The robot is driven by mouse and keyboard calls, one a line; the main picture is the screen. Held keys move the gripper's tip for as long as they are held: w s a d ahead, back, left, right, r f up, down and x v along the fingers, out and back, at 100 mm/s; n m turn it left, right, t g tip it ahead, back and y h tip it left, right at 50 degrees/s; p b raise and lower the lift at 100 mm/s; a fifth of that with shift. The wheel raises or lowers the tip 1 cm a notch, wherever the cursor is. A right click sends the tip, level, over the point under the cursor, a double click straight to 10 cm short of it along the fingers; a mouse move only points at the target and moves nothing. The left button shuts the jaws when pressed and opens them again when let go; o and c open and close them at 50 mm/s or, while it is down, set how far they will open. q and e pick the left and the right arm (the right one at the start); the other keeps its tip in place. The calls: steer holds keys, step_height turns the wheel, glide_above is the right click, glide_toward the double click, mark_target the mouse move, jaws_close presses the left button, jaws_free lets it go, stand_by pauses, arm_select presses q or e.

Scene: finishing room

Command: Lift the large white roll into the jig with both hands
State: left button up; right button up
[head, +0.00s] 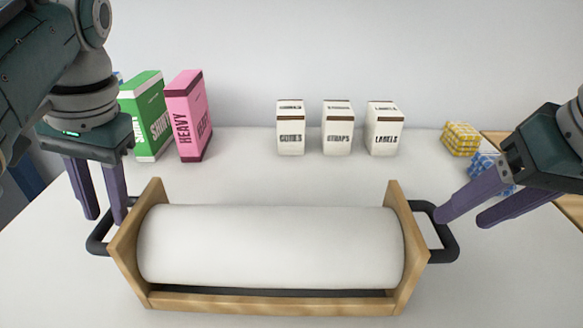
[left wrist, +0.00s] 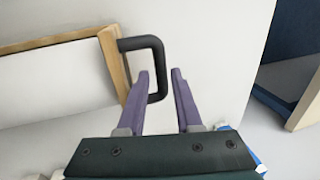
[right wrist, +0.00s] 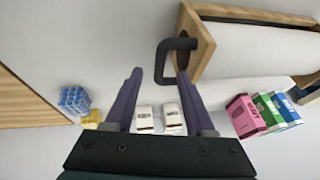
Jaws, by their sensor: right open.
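The large white roll (head: 270,245) lies lengthwise in a wooden jig (head: 180,302) with upright end boards. A black handle sticks out from each end: the left handle (head: 97,241) and the right handle (head: 447,244). My left gripper (head: 105,220) is open above the left handle; in the left wrist view the left handle (left wrist: 158,65) reaches toward the gap between its fingertips. My right gripper (head: 460,222) is open beside the right handle; in the right wrist view the right handle (right wrist: 163,62) lies just ahead of its fingertips. Neither gripper holds anything.
A green box (head: 148,115) and a pink box (head: 190,115) stand at the back left. Three white boxes, the middle one (head: 337,128) among them, stand at the back centre. Yellow (head: 462,140) and blue checked blocks (head: 487,168) sit at the right, near my right gripper.

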mark_target(446, 226)
arm_select(q)
steer(key=x, duration=0.6)
steer(key=shift+a, duration=0.1)
arm_select(e)
steer(key=x, duration=0.6)
arm_select(q)
jaws_close()
arm_select(e)
steer(key=c, duration=0.6)
jaws_close()
